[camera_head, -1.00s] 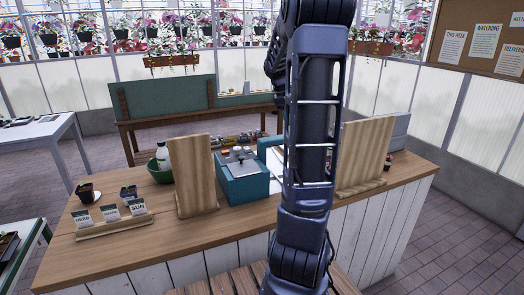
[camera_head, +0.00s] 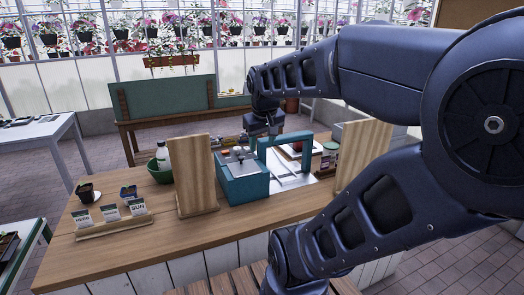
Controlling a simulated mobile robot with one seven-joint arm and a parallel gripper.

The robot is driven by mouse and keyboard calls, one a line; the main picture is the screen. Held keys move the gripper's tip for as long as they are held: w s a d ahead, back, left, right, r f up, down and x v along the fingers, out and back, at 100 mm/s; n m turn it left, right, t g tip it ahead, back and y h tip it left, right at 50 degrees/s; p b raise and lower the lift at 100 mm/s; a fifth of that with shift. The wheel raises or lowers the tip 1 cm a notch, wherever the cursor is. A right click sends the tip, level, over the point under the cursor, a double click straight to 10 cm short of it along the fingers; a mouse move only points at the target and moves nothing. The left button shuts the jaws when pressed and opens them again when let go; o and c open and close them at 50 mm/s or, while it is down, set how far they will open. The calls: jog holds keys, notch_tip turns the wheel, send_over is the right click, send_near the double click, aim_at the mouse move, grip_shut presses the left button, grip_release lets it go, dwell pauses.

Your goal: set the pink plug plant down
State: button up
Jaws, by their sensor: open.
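I cannot make out a pink plug plant for certain. A small dark pot with a seedling (camera_head: 87,192) stands at the left end of the wooden counter (camera_head: 150,245). A small blue container (camera_head: 128,192) stands to its right. My gripper (camera_head: 272,130) is small and partly hidden at the end of my arm, near the top of the teal box (camera_head: 242,185) on the counter. It is open, and I see no plant in it. I cannot tell whether it touches the box.
An upright wooden board (camera_head: 194,175) stands left of the teal box; another (camera_head: 362,150) stands to the right. Small signs (camera_head: 111,212) stand at the counter's left front. A green bowl (camera_head: 160,171) and jars (camera_head: 329,155) are also there. My arm hides the counter's right end.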

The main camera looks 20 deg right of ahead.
jog(key=shift+s+a+f+m+t+y, duration=0.15)
jog(key=shift+s+a+f, duration=0.1)
jog(key=shift+s, duration=0.3)
jog(key=shift+s+a+f+m+t+y, duration=0.1)
jog(key=shift+s+a+f+m+y, duration=0.15)
jog(key=shift+s, duration=0.25)
jog(key=shift+s+a+f+m+t+y, duration=0.1)
jog(key=shift+s+a+f, duration=0.15)
jog(key=shift+s, duration=0.3)
